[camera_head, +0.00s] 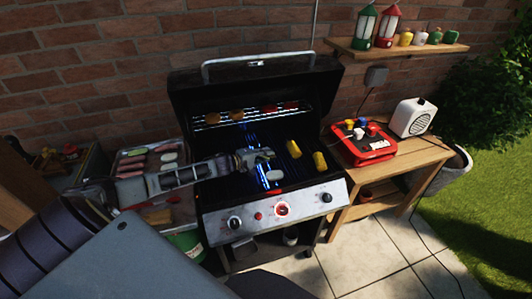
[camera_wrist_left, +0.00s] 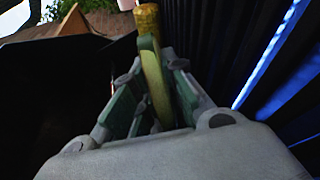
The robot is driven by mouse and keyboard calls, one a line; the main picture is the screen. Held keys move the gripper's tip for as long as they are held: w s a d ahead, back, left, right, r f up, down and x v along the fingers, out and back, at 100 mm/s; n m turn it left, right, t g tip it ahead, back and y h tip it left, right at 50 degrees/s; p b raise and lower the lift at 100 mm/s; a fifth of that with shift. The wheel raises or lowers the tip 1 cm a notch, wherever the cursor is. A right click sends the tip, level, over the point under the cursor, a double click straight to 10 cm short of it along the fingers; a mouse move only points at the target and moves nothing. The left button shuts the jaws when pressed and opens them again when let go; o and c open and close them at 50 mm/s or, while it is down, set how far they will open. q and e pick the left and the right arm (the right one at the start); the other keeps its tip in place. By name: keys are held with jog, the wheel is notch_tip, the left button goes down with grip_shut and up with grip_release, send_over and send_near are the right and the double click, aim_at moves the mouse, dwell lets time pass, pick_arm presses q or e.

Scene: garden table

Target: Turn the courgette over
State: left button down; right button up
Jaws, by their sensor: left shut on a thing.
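My left gripper (camera_head: 262,158) reaches over the open black grill (camera_head: 325,80) from the left. In the left wrist view its fingers (camera_wrist_left: 160,75) are shut on a flat yellow-green slice, the courgette (camera_wrist_left: 157,85), held on edge between them. In the head view I cannot make the held slice out clearly against the fingers. A yellow corn piece (camera_wrist_left: 147,18) shows just beyond the slice in the left wrist view. A pale flat piece (camera_head: 274,175) lies on the grate just in front of the gripper. My right gripper is not in view.
Two corn pieces, one nearer (camera_head: 320,161) and one farther (camera_head: 293,149), lie on the grate right of the gripper. An upper rack (camera_head: 215,124) holds more food. A food tray (camera_head: 182,212) stands left; a red box (camera_head: 362,155) and white radio (camera_head: 412,117) stand right.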

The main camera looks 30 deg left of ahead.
pick_arm(q)
jog(key=shift+f, duration=0.45)
jog(key=shift+f, duration=0.4)
jog(key=c, duration=1.4)
grip_release()
jog(key=shift+o, duration=0.2)
jog(key=shift+s+f, duration=0.2)
jog(key=shift+f, duration=0.1)
jog(key=shift+s, duration=0.1)
jog(key=shift+v, duration=1.45)
jog(key=shift+r+v, duration=0.2)
jog(key=shift+v, duration=0.8)
jog(key=shift+r+v, duration=0.2)
jog(key=shift+v, duration=2.95)
